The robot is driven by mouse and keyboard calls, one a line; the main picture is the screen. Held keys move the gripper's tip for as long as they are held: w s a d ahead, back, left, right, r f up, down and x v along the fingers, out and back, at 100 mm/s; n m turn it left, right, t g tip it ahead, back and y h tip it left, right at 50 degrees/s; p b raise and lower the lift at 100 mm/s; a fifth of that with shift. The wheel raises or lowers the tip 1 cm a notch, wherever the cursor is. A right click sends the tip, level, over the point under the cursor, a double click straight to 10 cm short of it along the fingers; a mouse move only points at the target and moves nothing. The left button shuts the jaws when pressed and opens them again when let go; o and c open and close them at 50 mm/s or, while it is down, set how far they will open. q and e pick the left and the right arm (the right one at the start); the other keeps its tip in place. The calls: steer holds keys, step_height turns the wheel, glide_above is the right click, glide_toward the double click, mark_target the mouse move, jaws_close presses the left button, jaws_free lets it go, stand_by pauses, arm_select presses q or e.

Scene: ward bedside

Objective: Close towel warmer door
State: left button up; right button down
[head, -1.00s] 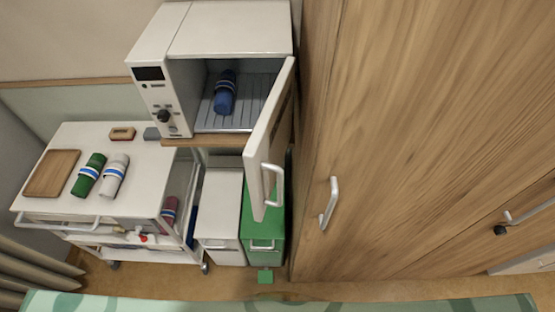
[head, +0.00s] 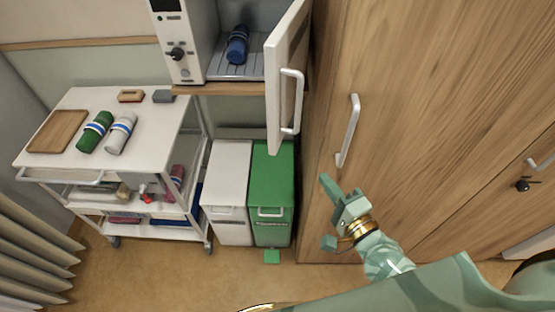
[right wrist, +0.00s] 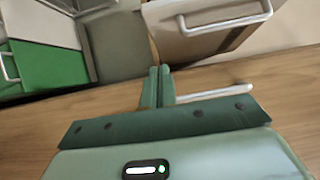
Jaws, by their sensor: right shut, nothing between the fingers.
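The towel warmer (head: 199,50) stands at the top of the head view with its door (head: 280,90) swung wide open toward me, hinged on the right. The door carries a pale bar handle (head: 296,105). A rolled blue towel (head: 238,45) lies inside on the slatted shelf. My right gripper (head: 325,180) is shut and empty, below and right of the door, in front of the wardrobe and apart from the door. In the right wrist view, the shut fingertips (right wrist: 160,70) point toward the door (right wrist: 195,30) and its handle (right wrist: 225,22). My left gripper is out of view.
The wooden wardrobe (head: 430,100) with a bar handle (head: 349,130) stands close beside my right gripper. A white bin (head: 227,180) and a green bin (head: 272,180) stand below the warmer. A trolley (head: 75,160) with towels is at left. Floor in front is free.

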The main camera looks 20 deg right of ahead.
mark_target(282, 139)
steer(key=x, duration=0.4)
steer(key=a+p+x, duration=0.1)
steer(key=x, duration=0.3)
steer(key=a+x, duration=0.1)
steer(key=x, duration=0.3)
steer(key=shift+f+p, duration=0.15)
steer(key=shift+p, duration=0.15)
steer(key=shift+w+a, duration=0.2)
steer(key=shift+a, duration=0.2)
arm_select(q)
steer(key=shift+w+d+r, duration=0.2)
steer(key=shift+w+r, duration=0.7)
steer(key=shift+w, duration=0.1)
